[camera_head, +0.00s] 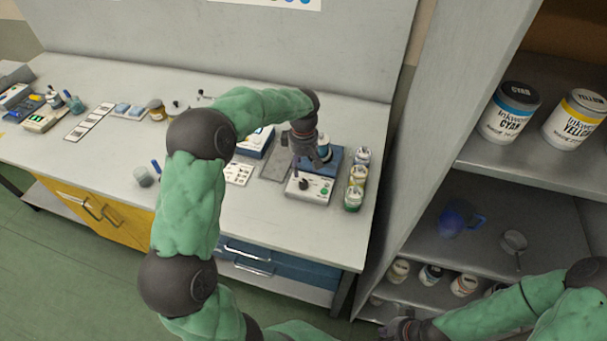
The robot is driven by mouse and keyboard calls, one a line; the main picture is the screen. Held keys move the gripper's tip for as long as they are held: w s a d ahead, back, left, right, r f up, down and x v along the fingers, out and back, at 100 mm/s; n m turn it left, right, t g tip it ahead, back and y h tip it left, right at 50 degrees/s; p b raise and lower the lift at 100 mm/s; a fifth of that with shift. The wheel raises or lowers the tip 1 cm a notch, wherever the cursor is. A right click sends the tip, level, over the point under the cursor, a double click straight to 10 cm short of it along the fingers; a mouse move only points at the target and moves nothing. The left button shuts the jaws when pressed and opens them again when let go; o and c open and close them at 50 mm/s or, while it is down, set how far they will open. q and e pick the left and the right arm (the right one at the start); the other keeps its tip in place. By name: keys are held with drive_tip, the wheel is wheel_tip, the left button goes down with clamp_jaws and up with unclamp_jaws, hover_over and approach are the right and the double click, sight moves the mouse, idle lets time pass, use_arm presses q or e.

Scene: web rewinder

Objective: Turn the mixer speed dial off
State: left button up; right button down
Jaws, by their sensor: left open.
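The mixer (318,184) stands near the right end of the bench, with a blue body and a pale front panel. A dark knob (303,184), which looks like the speed dial, sits on that panel, with a small green spot to its right. The dial's setting is too small to read. My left gripper (318,158) is open and hangs over the back of the mixer, above and behind the dial. It hides part of the mixer top; I cannot tell whether it touches anything. My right gripper (393,329) is low at the lower right, away from the mixer; its fingers are unclear.
Several small jars (355,185) stand in a row close to the mixer's right side. A grey mat (276,166) and a white card (239,174) lie to its left. A metal shelf (520,172) with ink cans (510,112) rises at the right. The bench front before the mixer is clear.

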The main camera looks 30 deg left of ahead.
use_arm(q)
drive_tip(key=shift+r, duration=1.85)
drive_tip(key=shift+r, duration=0.1)
